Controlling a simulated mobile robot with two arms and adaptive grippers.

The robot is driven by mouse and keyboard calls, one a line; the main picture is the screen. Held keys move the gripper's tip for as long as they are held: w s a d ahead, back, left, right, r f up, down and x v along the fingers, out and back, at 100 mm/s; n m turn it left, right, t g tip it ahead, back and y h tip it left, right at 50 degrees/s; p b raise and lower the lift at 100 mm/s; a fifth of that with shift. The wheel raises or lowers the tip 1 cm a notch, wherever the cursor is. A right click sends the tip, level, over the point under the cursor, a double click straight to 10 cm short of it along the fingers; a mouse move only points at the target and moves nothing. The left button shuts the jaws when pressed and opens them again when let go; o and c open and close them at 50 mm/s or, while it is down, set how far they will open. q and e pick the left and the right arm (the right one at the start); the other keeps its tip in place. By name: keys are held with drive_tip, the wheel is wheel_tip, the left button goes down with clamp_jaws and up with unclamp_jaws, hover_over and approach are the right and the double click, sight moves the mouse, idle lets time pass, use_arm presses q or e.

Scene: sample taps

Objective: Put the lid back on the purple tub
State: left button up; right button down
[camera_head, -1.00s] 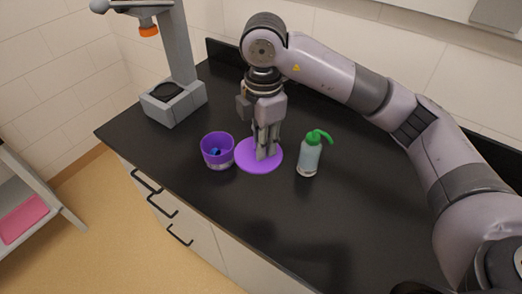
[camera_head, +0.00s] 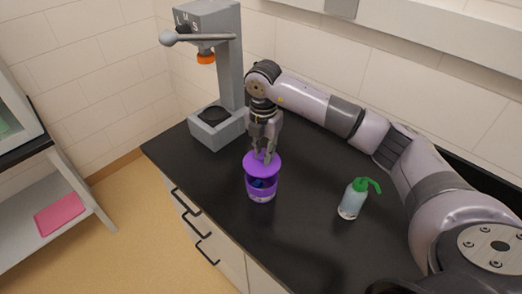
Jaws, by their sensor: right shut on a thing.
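The purple tub (camera_head: 262,188) stands upright on the black counter, with something dark blue inside it. The purple lid (camera_head: 262,168) is in my right gripper (camera_head: 264,157), which is shut on it from above. The lid is over the tub's mouth and looks slightly tilted. I cannot tell whether it touches the rim all round. My left gripper is not in view.
A wash bottle with a green top (camera_head: 354,198) stands on the counter (camera_head: 300,235) to the right. A grey press-like stand (camera_head: 222,115) with a lever is at the back left. A side shelf with a pink item (camera_head: 60,214) is at far left.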

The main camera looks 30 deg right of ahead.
drive_tip(key=shift+f+b, duration=1.65)
drive_tip(key=shift+f, duration=1.05)
drive_tip(key=shift+f, duration=0.15)
drive_tip(key=c, duration=1.4)
unclamp_jaws()
drive_tip(key=shift+o, duration=0.4)
drive_tip(key=o, duration=0.4)
